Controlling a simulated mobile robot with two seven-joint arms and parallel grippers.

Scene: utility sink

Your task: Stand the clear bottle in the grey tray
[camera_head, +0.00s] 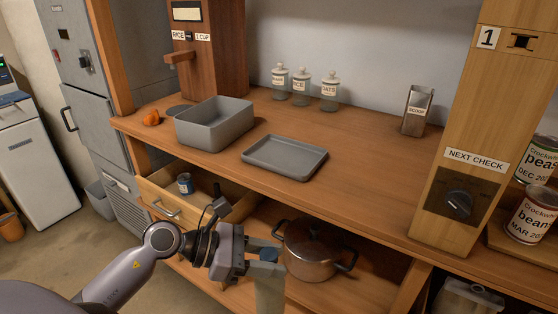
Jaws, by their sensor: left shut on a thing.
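The grey tray (285,158) is shallow and empty, and lies on the wooden counter near its front edge. My left gripper (262,252) is in front of the counter, below its edge, beside the open drawer and the pot. It is shut on a pale, see-through thing (268,288) that looks like the clear bottle and hangs below the fingers. Its lower end is cut off by the picture's bottom edge. The gripper and bottle are apart from the tray, lower and nearer to me. My right gripper is not in view.
A deep grey bin (214,123) stands left of the tray. Labelled glass jars (300,88) stand at the back, and a metal scoop holder (417,111) at right. An open drawer (198,186) holds a can. A pot (312,248) sits below. The counter right of the tray is clear.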

